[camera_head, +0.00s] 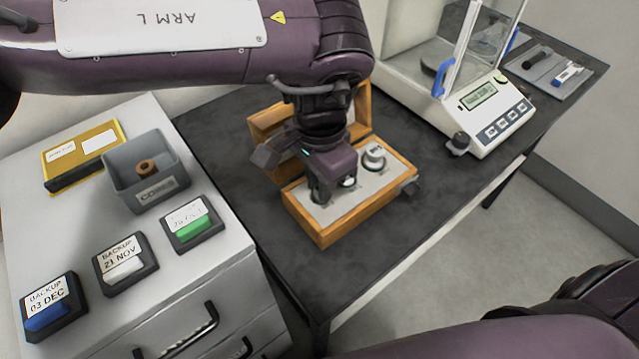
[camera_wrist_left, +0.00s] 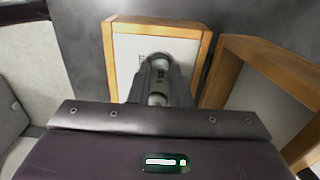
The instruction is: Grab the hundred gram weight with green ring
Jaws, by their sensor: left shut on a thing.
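A wooden weight box (camera_head: 362,214) stands open on the dark table, with its lid tipped up at the back. My left gripper (camera_head: 333,192) reaches down into the box from above. In the left wrist view its two fingers (camera_wrist_left: 160,82) are shut on a small metal weight (camera_wrist_left: 157,98), mostly hidden between them. I cannot make out a green ring on it. A larger silver weight (camera_head: 374,158) stands in the box to the right of the gripper. My right gripper is not in view.
A glass-sided balance (camera_head: 490,115) stands at the back right, with a small dark object (camera_head: 459,143) beside it. A white cabinet at left holds a grey bin (camera_head: 146,182), a yellow case (camera_head: 84,152) and several labelled cartridges (camera_head: 193,224).

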